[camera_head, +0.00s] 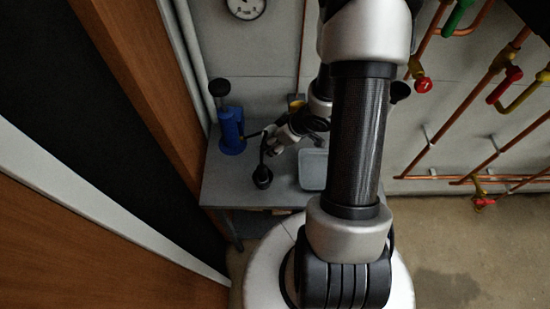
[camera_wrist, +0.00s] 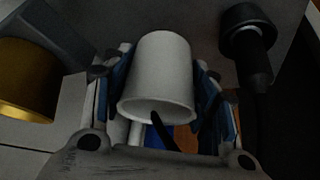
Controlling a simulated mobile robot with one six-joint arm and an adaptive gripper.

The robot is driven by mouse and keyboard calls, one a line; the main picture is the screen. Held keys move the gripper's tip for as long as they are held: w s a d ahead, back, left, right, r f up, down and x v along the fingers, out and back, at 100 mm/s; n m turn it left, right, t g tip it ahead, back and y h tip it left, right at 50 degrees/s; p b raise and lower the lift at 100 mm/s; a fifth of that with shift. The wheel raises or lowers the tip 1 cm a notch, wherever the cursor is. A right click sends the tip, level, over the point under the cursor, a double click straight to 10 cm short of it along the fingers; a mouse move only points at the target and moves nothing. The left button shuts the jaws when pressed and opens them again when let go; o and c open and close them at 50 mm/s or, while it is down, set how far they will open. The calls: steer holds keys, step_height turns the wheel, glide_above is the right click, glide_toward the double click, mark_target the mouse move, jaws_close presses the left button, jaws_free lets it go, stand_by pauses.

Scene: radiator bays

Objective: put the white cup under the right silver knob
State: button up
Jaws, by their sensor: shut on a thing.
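The white cup (camera_wrist: 160,75) fills the middle of the wrist view, with its wide rim toward the camera. My gripper (camera_wrist: 155,68) is shut on it, with one blue-padded finger on each side. In the head view my gripper (camera_head: 268,146) is over the left part of the grey bench, near the blue pump; the cup is hard to make out there. I cannot make out any silver knob in either view.
The grey bench (camera_head: 217,188) carries the blue pump (camera_head: 231,132), a dark upright object (camera_head: 262,177) and a pale tray (camera_head: 313,169). A brass cylinder (camera_wrist: 28,80) and a black nozzle-like object (camera_wrist: 250,42) flank the cup. Copper pipes with red valves (camera_head: 422,86) line the right wall.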

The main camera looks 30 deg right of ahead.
steer(key=shift+f+b, duration=1.6)
steer(key=shift+f, duration=1.6)
steer(key=shift+f, duration=0.2)
steer(key=o, duration=0.7)
